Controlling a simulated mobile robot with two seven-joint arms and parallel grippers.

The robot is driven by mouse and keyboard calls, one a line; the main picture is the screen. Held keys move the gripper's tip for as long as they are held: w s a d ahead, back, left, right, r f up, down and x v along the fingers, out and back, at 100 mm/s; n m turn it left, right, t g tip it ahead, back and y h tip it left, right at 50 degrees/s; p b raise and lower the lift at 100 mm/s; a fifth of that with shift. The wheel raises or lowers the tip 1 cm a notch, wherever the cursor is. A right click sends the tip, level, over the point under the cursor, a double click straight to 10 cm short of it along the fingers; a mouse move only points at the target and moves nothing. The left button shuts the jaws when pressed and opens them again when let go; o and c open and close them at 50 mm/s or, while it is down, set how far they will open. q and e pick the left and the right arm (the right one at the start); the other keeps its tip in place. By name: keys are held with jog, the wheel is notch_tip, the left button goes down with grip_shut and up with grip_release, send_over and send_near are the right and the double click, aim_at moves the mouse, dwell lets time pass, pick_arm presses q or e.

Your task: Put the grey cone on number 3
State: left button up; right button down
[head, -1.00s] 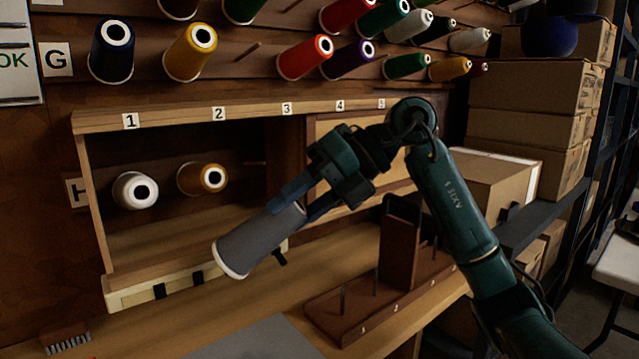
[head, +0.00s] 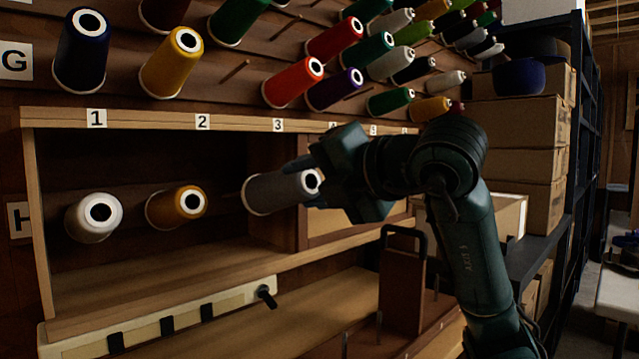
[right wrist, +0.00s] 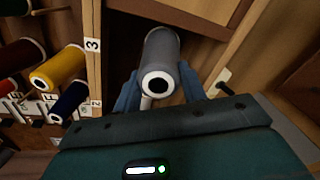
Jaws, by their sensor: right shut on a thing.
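The grey cone (head: 272,193) is in my right gripper (head: 308,186), inside the open compartment below the number 3 label (head: 278,125). Its wide base points left toward the back board and its narrow end faces my gripper. In the right wrist view the grey cone (right wrist: 162,50) sits between the two blue fingers (right wrist: 158,92), with its dark hole toward the camera. My left gripper is out of view.
A white cone (head: 93,218) and a yellow cone (head: 176,207) sit on the left in the same row. The wooden compartment's top rail (head: 150,120) runs above my gripper. A dark wooden stand (head: 402,290) with upright pegs is below my arm. Cardboard boxes (head: 525,130) stack at right.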

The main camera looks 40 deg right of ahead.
jog(key=shift+p+x, duration=0.45)
jog(key=shift+x, duration=4.95)
jog(key=shift+s+d+f, duration=0.1)
jog(key=shift+d+f, duration=0.05)
jog(key=shift+f, duration=0.05)
jog(key=c, duration=0.7)
grip_release()
jog(key=shift+c, duration=0.2)
jog(key=v, duration=1.3)
jog(key=shift+s+r, duration=0.1)
